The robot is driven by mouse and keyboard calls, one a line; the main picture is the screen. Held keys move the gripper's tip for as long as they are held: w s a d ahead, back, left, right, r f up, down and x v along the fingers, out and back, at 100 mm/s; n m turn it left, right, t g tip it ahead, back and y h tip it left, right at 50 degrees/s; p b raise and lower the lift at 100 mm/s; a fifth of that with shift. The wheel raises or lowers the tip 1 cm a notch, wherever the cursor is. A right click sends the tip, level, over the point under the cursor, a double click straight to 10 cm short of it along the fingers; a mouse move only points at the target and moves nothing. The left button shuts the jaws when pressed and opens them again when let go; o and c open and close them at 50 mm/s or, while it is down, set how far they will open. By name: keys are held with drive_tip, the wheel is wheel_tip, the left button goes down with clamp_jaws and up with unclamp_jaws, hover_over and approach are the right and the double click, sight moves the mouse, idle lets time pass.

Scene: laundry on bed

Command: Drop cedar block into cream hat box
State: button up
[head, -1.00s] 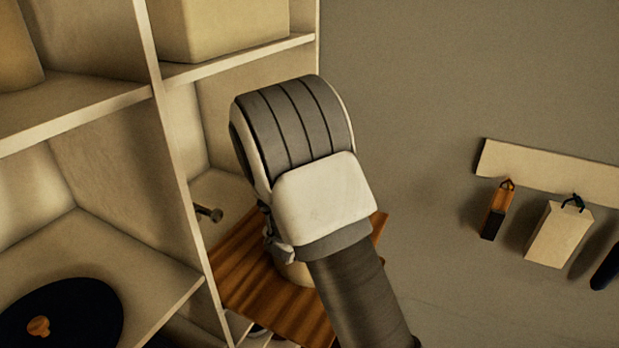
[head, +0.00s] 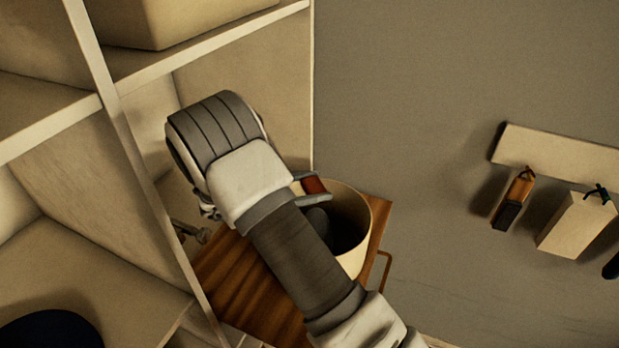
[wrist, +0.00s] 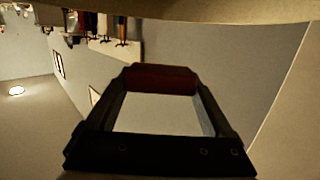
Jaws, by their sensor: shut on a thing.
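The cream hat box (head: 354,262) is round and open at the top. It stands on a striped wooden surface in the head view, and its inside is dark. My gripper (head: 311,187) is at the box's far left rim. It is shut on the cedar block (head: 315,184), a small reddish-brown piece that appears near or over the rim. In the wrist view my gripper (wrist: 160,80) holds the cedar block (wrist: 161,77) crosswise between its fingertips. My arm hides the left part of the box. I cannot tell the block's height above the rim.
A cream shelf unit (head: 130,160) rises close on the left, with a large box (head: 185,18) on its upper shelf. A wall rack (head: 560,155) with hanging items is at right. A dark round thing (head: 50,330) lies in the lower left compartment. The wall between is clear.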

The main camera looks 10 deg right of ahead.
drive_tip(key=shift+f+b, duration=0.65)
drive_tip(key=shift+f, duration=2.4)
drive_tip(key=o, duration=1.1)
drive_tip(key=shift+c, duration=0.2)
